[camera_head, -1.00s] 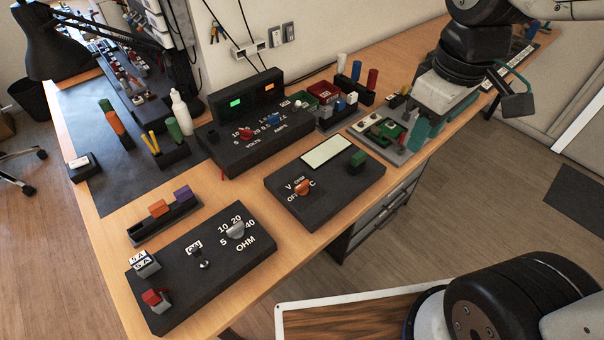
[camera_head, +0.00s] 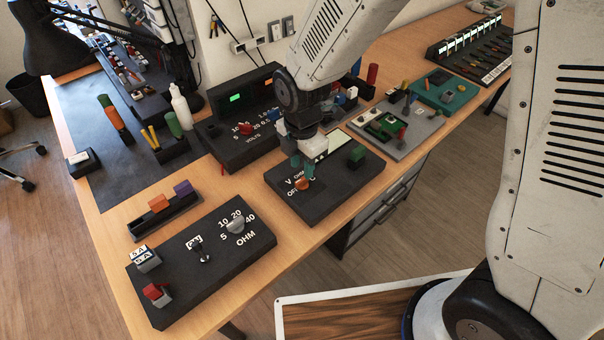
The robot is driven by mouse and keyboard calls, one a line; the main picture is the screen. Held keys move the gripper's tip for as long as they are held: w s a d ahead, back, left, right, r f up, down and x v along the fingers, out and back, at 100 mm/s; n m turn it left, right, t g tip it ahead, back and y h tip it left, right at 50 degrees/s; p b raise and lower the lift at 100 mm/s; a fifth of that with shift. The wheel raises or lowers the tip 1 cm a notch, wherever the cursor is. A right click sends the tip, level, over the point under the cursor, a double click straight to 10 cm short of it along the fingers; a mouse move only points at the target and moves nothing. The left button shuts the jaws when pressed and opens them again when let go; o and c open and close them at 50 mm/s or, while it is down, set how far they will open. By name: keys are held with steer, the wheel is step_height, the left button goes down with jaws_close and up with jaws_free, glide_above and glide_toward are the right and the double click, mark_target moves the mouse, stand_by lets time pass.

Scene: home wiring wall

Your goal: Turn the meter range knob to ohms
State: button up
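The meter is a dark box (camera_head: 345,193) in the middle of the bench, with a pale display and a green block on top. Its orange range knob (camera_head: 302,184) sits among the white V, OHM, C and OFF marks, some partly covered by my gripper. My gripper (camera_head: 303,173) points down right over the knob, its teal fingers close above or beside it. I cannot tell whether they touch the knob or how wide they are apart. The knob's exact pointing direction is too small to read.
A box with a grey OHM dial (camera_head: 237,225) stands at the front left. A power supply (camera_head: 228,145) with a red knob stands behind the meter, partly hidden by my arm. A tray with orange and purple blocks (camera_head: 165,216) lies to the left. A circuit board (camera_head: 385,126) lies at right.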

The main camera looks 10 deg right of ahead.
mark_target(302, 178)
steer(key=shift+f, duration=2.2)
jaws_close()
